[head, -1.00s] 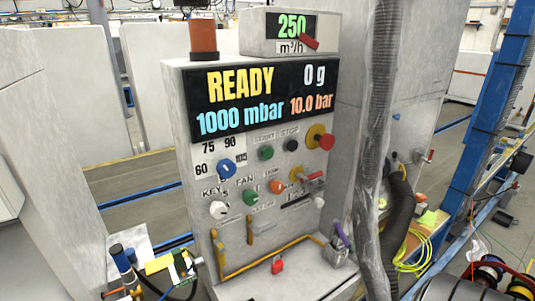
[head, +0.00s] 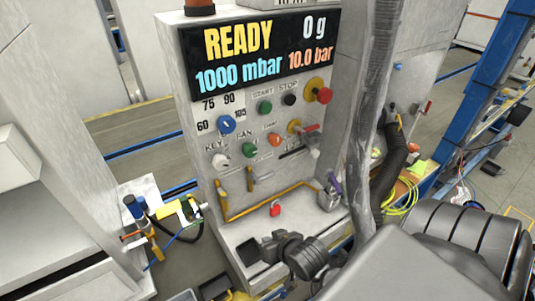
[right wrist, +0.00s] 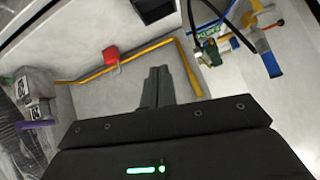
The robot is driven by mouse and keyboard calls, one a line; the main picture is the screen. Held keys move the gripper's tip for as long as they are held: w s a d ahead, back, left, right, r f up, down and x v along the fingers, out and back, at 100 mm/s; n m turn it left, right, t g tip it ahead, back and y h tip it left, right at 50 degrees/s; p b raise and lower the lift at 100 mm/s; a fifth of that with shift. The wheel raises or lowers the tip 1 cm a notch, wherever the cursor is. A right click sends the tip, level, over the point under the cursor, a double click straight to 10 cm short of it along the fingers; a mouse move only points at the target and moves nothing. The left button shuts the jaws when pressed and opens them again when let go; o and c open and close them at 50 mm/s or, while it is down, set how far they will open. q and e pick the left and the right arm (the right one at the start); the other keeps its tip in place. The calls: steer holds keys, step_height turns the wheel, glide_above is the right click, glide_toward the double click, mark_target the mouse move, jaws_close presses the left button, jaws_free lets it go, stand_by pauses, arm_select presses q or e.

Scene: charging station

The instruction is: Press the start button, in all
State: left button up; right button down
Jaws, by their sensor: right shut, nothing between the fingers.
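The start button (head: 265,107) is a green round knob under the START label on the upright grey panel in the head view. The black stop button (head: 289,99) sits just to its right. My right gripper (head: 268,244) is low in front of the panel, above its ledge and well below the start button, touching no button. In the right wrist view its two dark fingers (right wrist: 158,82) are together and empty. The start button is not visible in the right wrist view. My left gripper is not in view.
The display (head: 260,50) reads READY. A red-on-yellow mushroom button (head: 322,94), a blue knob (head: 226,124) and a white key knob (head: 221,161) share the panel. A red padlock (head: 275,209) is near the yellow rail (head: 262,200). A grey hose (head: 372,120) hangs at right.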

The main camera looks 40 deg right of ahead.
steer(key=w+d+r+m+t+h, duration=0.2)
steer(key=w+d+r+m+t, duration=0.3)
steer(key=r, duration=0.4)
steer(key=m+t+h, duration=0.6)
steer(key=m+t, duration=0.1)
steer(key=m, duration=0.2)
glide_toward(265, 107)
steer(key=s+f, duration=0.2)
steer(key=s, duration=0.1)
steer(key=r+m+h, duration=0.1)
steer(key=s+d+r+m+h, duration=0.1)
steer(key=r+m+h, duration=0.1)
steer(key=d+r+m+t+h, duration=0.1)
steer(key=shift+s+r+h, duration=0.2)
steer(key=shift+s+h, duration=0.1)
steer(key=shift+t, duration=0.3)
steer(key=w+b, duration=0.2)
steer(key=w, duration=0.6)
steer(key=shift+w+d, duration=0.4)
steer(key=shift+d, duration=0.05)
steer(key=shift+w, duration=0.15)
steer(key=shift+w, duration=0.3)
